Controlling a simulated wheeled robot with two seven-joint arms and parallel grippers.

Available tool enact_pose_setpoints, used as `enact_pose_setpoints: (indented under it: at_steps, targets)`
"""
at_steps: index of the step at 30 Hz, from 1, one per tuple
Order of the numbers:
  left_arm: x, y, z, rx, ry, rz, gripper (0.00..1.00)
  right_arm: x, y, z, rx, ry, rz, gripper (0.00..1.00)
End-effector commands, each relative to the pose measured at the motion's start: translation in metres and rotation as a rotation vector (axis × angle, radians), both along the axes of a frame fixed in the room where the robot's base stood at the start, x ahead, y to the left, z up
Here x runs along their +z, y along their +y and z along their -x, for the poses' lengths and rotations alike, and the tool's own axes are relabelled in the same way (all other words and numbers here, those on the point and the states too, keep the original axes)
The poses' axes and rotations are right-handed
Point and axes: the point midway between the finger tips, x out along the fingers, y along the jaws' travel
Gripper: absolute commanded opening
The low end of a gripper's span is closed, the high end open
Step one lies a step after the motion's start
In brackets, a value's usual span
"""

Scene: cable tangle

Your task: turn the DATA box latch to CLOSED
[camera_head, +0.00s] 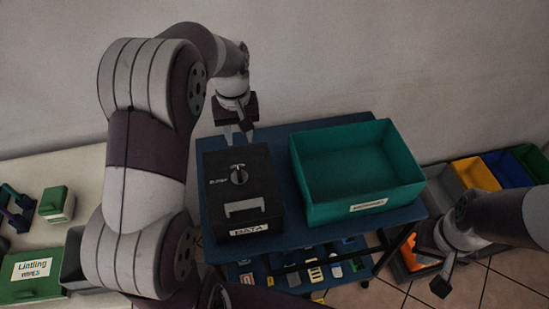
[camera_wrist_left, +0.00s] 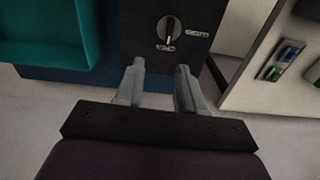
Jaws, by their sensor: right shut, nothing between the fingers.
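The black DATA box (camera_head: 262,163) stands on the blue cart top, with a white DATA label and a pale handle on its front. Its round latch knob (camera_head: 238,174) is on the lid and shows in the left wrist view (camera_wrist_left: 170,27). There its grip lies roughly upright in the picture, with one small label to the right and one below, too blurred to read. My left gripper (camera_head: 239,141) is open and empty at the box's back edge, fingers pointing down, apart from the knob. My right gripper (camera_head: 440,288) is shut and empty at the lower right, away from the box.
A teal open bin (camera_head: 310,195) stands right of the box on the blue cart (camera_head: 290,130). A pale table (camera_head: 85,170) with green boxes is at the left. Coloured bins (camera_head: 475,175) stand at the right. The cart's lower shelf holds small items.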

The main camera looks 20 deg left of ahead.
Motion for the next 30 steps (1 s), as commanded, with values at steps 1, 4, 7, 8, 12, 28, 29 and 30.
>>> enact_pose_setpoints:
  at_steps: [1,4,7,8,12,28,29,30]
  targets:
    - [0.001,0.000,0.002,0.018,0.014,0.002,0.38,0.000,0.000,0.000,0.000,0.000,0.000,0.00]
    - [-0.006,-0.001,0.007,0.041,0.034,0.006,0.38,0.000,0.000,0.000,0.000,0.000,0.000,0.00]
    - [-0.024,-0.001,0.007,0.043,0.035,0.007,0.38,0.001,0.000,0.000,0.001,0.000,0.000,0.00]
    - [-0.031,-0.001,0.007,0.043,0.035,0.007,0.38,0.002,0.000,0.000,0.001,0.000,0.000,0.00]
    - [-0.068,-0.001,0.008,0.041,0.035,0.007,0.38,0.006,0.000,0.000,0.000,0.000,0.000,0.00]
    - [-0.126,0.000,0.007,0.040,0.028,0.005,0.38,0.010,0.000,0.000,0.000,0.000,0.000,0.00]
    - [-0.126,0.000,0.007,0.040,0.028,0.005,0.38,0.010,0.000,0.000,0.000,0.000,0.000,0.00]
    - [-0.126,0.000,0.007,0.040,0.028,0.005,0.38,0.010,0.000,0.000,0.000,0.000,0.000,0.00]
